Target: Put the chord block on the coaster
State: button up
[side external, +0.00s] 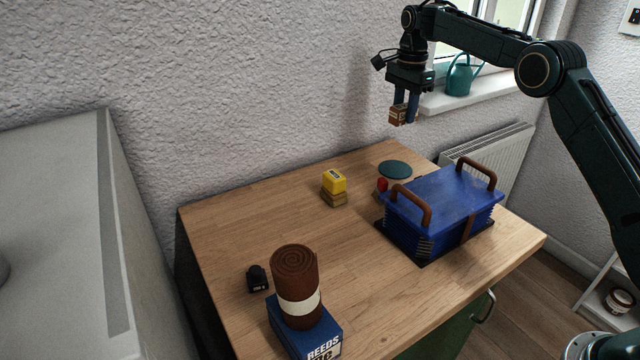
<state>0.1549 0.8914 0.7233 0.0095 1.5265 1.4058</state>
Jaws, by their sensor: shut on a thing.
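My gripper (404,106) is high above the back of the table, near the wall. It is shut on a small reddish-brown block (398,117) with a pale patch, which I take to be the chord block; its markings are too small to read. The block hangs clear of everything below. A round teal disc (394,168), which looks like the coaster, lies flat on a pale round support at the back right of the table. The held block is well above it.
A blue accordion (441,208) with brown straps stands right of the disc, with a small red thing (382,184) beside it. A brown roll (297,285) stands on a blue reeds box (312,338). A small black object (257,278) lies left.

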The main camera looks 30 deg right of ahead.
send_over(395, 177)
notch_tip(395, 177, down, 10)
jog(key=shift+f, duration=0.1)
jog(key=shift+f, duration=0.1)
jog(key=shift+f, duration=2.75)
jog(key=shift+f, duration=0.15)
jog(key=o, duration=1)
jog(key=shift+c, duration=0.2)
